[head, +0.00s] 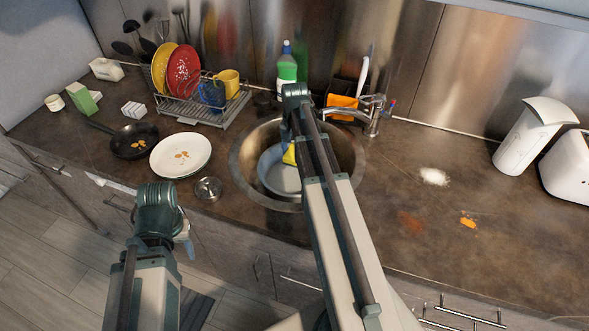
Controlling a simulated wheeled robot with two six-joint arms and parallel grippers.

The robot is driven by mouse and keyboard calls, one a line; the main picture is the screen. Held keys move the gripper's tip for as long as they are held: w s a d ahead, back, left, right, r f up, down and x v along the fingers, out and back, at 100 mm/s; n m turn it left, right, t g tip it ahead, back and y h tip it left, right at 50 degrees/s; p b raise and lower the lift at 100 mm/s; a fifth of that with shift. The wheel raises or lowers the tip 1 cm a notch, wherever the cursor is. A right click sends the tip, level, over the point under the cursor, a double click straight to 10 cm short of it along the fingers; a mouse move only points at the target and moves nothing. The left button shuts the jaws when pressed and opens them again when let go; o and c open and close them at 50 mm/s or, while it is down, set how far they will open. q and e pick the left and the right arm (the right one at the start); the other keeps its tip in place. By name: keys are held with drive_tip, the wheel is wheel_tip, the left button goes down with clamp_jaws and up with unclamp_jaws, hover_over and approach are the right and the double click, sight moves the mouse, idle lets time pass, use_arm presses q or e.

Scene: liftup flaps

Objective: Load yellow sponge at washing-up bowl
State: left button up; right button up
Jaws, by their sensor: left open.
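The yellow sponge (289,156) shows as a small yellow patch over the grey-blue washing-up bowl (274,180), which sits inside the round metal sink. My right arm reaches across the sink and covers part of the bowl and sponge. My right gripper (286,136) is mostly hidden behind that arm, close above the sponge. I cannot tell whether it grips the sponge or whether the sponge touches the bowl. My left gripper (187,246) is open and empty, low in front of the counter edge, apart from the bowl and sponge.
The sink (242,150) has a tap (372,115) at its back right. Left of it are a white plate (181,154), a frying pan (133,142) and a dish rack (205,107). An orange box (342,102) stands behind. The right counter has spills but free room.

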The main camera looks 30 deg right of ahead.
drive_tip(key=shift+r, duration=0.15)
wheel_tip(320, 180, up, 4)
drive_tip(key=p, duration=0.4)
